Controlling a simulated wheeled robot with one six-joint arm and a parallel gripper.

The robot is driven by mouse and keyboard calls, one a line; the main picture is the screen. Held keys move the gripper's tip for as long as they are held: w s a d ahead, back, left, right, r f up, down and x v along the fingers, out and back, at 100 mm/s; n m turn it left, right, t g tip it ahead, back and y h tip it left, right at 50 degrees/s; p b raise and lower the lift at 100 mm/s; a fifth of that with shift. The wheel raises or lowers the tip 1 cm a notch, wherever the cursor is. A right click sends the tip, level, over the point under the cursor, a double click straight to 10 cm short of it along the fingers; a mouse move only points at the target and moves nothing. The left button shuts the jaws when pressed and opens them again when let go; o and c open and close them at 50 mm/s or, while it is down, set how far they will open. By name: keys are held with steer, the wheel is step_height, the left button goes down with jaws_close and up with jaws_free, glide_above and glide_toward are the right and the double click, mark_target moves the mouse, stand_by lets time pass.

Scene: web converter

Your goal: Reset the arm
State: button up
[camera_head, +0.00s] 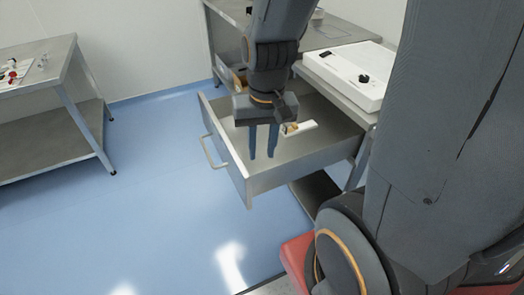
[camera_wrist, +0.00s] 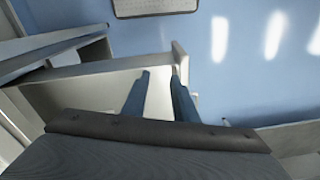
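My gripper (camera_head: 262,155) hangs over the open drawer with its two blue fingers pointing down. The fingers stand apart, with a gap between them. In the wrist view my gripper (camera_wrist: 160,85) also shows a gap, and I see nothing held in it. The metal drawer (camera_head: 275,180) is pulled out under the bench, its handle facing left. A small white item with a brownish end (camera_head: 302,127) shows just right of the fingers, partly behind my gripper. I cannot tell whether the fingertips touch the drawer floor.
A workbench (camera_head: 335,33) with a white box-like device (camera_head: 350,72) stands behind and right of the drawer. A metal table (camera_head: 45,62) with small red and white items stands at the left. The blue floor (camera_head: 120,220) between is clear.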

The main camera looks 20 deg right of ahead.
steer(key=n, duration=0.1)
steer(key=s+n, duration=0.1)
steer(key=shift+s+a+n, duration=0.25)
steer(key=shift+a+n, duration=0.1)
steer(key=shift+n, duration=0.05)
stand_by(1.0)
